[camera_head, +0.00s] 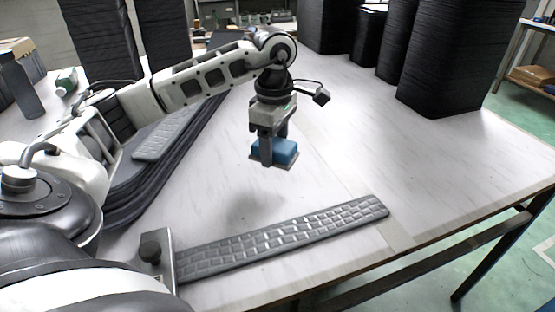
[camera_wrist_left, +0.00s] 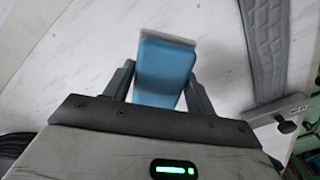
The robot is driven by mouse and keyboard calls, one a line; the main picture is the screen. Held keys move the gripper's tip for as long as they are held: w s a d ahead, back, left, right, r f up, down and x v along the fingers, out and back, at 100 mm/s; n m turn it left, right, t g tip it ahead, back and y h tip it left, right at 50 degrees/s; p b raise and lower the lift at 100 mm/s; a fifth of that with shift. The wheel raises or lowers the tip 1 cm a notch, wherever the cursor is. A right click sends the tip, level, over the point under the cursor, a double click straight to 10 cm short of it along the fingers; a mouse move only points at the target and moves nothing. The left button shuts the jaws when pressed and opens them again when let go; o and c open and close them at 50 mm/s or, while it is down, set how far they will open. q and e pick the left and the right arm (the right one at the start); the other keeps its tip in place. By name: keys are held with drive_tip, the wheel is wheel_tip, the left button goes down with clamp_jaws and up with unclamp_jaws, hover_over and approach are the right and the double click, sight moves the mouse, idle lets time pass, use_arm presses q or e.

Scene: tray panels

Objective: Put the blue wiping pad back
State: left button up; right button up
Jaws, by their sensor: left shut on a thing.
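The blue wiping pad (camera_head: 283,151) is a small blue block with a pale layer along its bottom edge. My left gripper (camera_head: 267,150) is shut on it from above, and the pad appears to hang a little over the white table. In the left wrist view the pad (camera_wrist_left: 163,72) sits between the two fingers of my left gripper (camera_wrist_left: 160,85), with its pale edge at the far end. My right gripper is not in view.
A grey patterned strip panel (camera_head: 285,236) with a knobbed end clamp (camera_head: 155,252) lies at the table's front. Dark panels (camera_head: 165,170) are stacked at left under my arm. Tall black stacks (camera_head: 455,60) stand at the back right. The white table (camera_head: 400,160) is clear at right.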

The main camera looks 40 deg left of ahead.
sight(277, 172)
use_arm(q)
drive_tip(key=shift+w+a+f, duration=0.25)
drive_tip(key=shift+w+f, duration=0.4)
drive_tip(key=shift+f, duration=0.25)
drive_tip(key=shift+w+f, duration=0.1)
drive_tip(key=shift+f, duration=1.5)
drive_tip(key=shift+f, duration=0.15)
drive_tip(key=o, duration=0.9)
wheel_tip(277, 172, up, 12)
drive_tip(key=shift+r+p, duration=0.2)
drive_tip(key=shift+p, duration=0.35)
